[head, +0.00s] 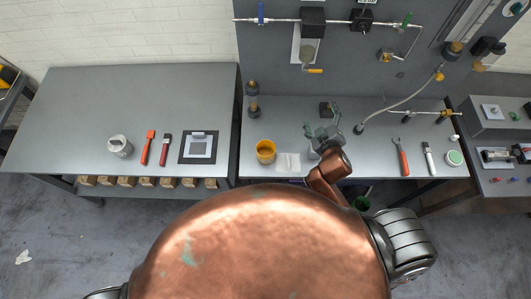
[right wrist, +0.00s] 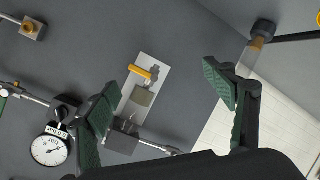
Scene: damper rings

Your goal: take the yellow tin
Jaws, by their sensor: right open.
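The yellow tin (head: 265,151) stands upright on the grey bench (head: 285,118) in the middle of the head view, near the bench's front edge. My right gripper (head: 322,132) is to the right of the tin, above the bench and apart from it. In the right wrist view its two green-padded fingers (right wrist: 161,82) are spread, with nothing between them. That view faces the wall panel, and the tin is not in it. My left gripper is not in view.
A white cloth (head: 288,162) lies just right of the tin. A dark bottle with an amber part (head: 253,100) stands behind it. A small dark block (head: 327,109) is behind my right gripper. An orange-handled tool (head: 402,157) lies farther right. Pipes and a gauge (right wrist: 51,148) are on the wall panel.

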